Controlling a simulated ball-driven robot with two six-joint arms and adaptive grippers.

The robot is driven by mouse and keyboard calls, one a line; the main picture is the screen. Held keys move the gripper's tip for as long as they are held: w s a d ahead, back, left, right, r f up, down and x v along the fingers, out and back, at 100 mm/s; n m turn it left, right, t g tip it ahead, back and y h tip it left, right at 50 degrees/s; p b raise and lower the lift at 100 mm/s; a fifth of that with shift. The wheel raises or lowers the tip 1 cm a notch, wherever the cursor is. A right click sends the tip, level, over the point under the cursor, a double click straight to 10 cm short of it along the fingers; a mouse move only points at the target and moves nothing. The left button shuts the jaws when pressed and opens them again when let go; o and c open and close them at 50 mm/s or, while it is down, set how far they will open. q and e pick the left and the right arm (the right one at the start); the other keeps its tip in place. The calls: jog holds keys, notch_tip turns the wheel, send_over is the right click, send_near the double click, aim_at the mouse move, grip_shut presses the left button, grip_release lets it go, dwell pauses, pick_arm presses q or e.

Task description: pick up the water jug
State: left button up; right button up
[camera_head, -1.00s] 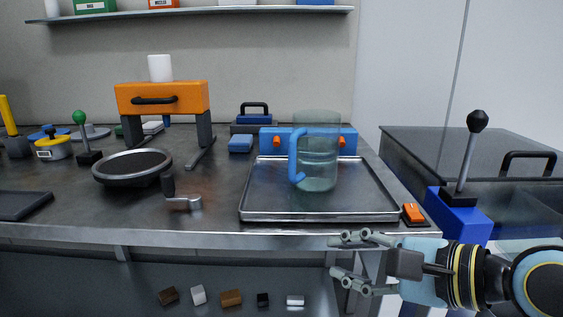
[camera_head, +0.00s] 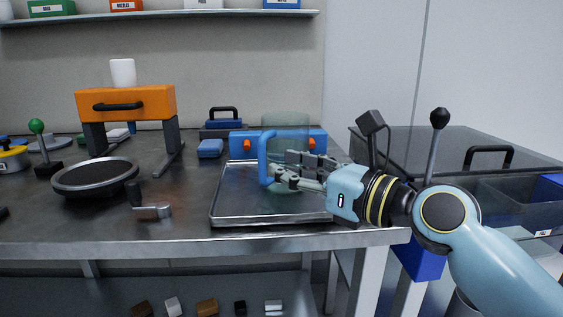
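The water jug (camera_head: 285,121) is a clear, pale green cylinder with a blue handle (camera_head: 264,160) facing left and toward me. It stands upright on the metal tray (camera_head: 240,218). My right gripper (camera_head: 280,164) is in front of the jug, coming in from the right, its fingers pointing left toward the handle. The fingers look parted, one set above the other. The lower fingertips are at the handle's lower end; I cannot tell whether they touch it. The gripper hides much of the jug's lower body. My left gripper is not in view.
A blue box with orange knobs (camera_head: 240,143) stands behind the jug. A round dark pan (camera_head: 95,176) and a small crank (camera_head: 153,211) lie left of the tray. A black-knobbed lever (camera_head: 435,140) rises to the right of the table, close behind my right arm.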

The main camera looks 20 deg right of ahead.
aim_at(265, 160)
jog(key=b+x, duration=0.1)
jog(key=x, duration=0.5)
jog(key=shift+r, duration=0.2)
jog(key=shift+c, duration=0.3)
grip_shut()
jog(key=shift+r, duration=0.1)
